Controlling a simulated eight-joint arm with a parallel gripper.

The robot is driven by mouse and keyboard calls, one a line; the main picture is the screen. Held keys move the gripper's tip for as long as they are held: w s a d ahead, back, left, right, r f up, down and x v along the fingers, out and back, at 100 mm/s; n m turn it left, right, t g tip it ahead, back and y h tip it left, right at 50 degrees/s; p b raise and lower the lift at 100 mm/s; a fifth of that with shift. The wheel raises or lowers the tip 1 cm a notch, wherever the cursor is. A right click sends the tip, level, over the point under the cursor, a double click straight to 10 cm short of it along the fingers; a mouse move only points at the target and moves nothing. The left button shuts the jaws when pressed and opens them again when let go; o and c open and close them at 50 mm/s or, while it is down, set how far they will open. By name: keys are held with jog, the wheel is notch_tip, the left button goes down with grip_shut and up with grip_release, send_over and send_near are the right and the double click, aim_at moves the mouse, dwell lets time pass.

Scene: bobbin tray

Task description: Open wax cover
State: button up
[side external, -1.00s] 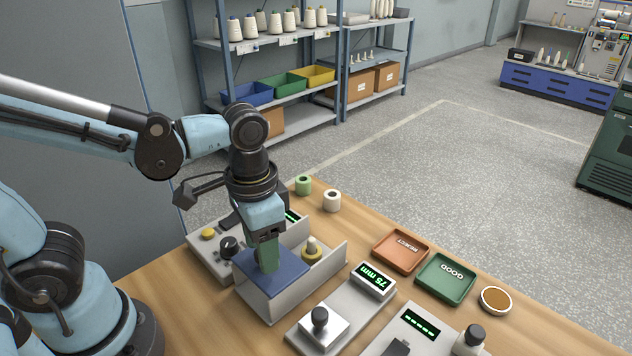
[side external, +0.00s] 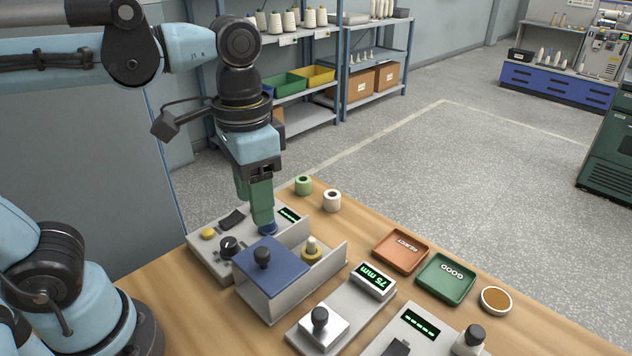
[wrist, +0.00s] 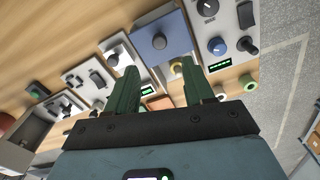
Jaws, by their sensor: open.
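A blue cover (side external: 262,287) with a black knob (side external: 262,257) lies flat on a light grey box (side external: 278,308). Beside it, a yellow ring with a cream peg (side external: 312,249) stands uncovered in an open bay. My gripper (side external: 262,222) has green fingers, open and empty, above and behind the cover, near a blue knob (side external: 267,229) on the control panel. In the wrist view, the cover (wrist: 176,33) and its knob (wrist: 159,41) show beyond the spread fingers (wrist: 158,75); nothing is between the fingertips.
The grey control panel (side external: 210,257) with knobs and a display stands behind the box. A gauge reading 75 mm (side external: 345,305) stands in front. Orange REJECT (side external: 401,251) and green GOOD (side external: 446,278) trays, a round brown-topped dish (side external: 495,300) and two small spools lie to the right.

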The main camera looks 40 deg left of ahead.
jog(key=shift+r, duration=1.25)
jog(key=shift+f, duration=0.1)
jog(key=w+a+f+n+t, duration=0.3)
jog(key=w+a+f+t, duration=0.1)
jog(key=a+f+t, duration=0.3)
jog(key=shift+a+f, duration=0.2)
jog(key=shift+f, duration=0.2)
